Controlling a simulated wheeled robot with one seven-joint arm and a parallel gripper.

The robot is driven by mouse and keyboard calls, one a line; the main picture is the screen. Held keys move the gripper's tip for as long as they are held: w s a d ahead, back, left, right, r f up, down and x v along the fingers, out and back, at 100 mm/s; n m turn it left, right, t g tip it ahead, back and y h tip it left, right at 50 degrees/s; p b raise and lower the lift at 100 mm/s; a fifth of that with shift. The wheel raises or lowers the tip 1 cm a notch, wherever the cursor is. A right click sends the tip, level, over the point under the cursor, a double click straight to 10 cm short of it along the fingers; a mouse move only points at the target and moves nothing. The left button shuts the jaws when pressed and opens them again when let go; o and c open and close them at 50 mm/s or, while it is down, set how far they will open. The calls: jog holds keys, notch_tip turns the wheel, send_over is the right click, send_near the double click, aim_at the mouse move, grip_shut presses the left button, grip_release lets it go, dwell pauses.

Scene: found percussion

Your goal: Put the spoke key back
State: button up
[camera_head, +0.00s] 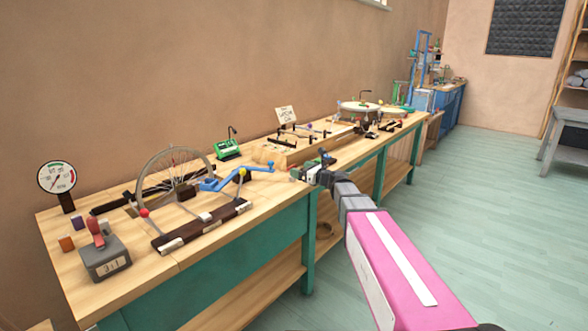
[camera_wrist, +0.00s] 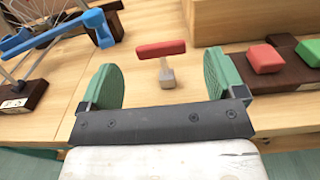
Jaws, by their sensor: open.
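A T-shaped tool with a red bar and a short pale metal stem (camera_wrist: 161,50), which looks like the spoke key, is on the wooden bench top in the wrist view. It appears beyond and between my green fingertips, untouched. My gripper (camera_wrist: 164,84) is open and empty, pointing over the bench. In the head view my gripper (camera_head: 308,173) is above the bench's front edge, in the middle of its length. I cannot make out the T-shaped tool clearly there. No holder for it can be identified for certain.
A spoked wheel (camera_head: 172,150) with a blue arm (camera_head: 232,178) stands left of my gripper. A dark block carries red and green pads (camera_wrist: 264,58) at right in the wrist view. A grey box with a red handle (camera_head: 105,262) is at the bench's left end.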

jog(key=v, duration=0.7)
jog(key=s+d+f+n+g+h, duration=0.2)
jog(key=s+f+n+g+h, duration=0.35)
jog(key=s+f+n, duration=0.9)
jog(key=s+d+f+n+g+h, duration=0.5)
jog(key=s+d+f+n+h, duration=0.3)
jog(key=s+d+f+n, duration=0.3)
jog(key=shift+s+d+h, duration=0.35)
jog(key=shift+s, duration=0.1)
jog(key=shift+f+g, duration=0.1)
jog(key=shift+g, duration=0.15)
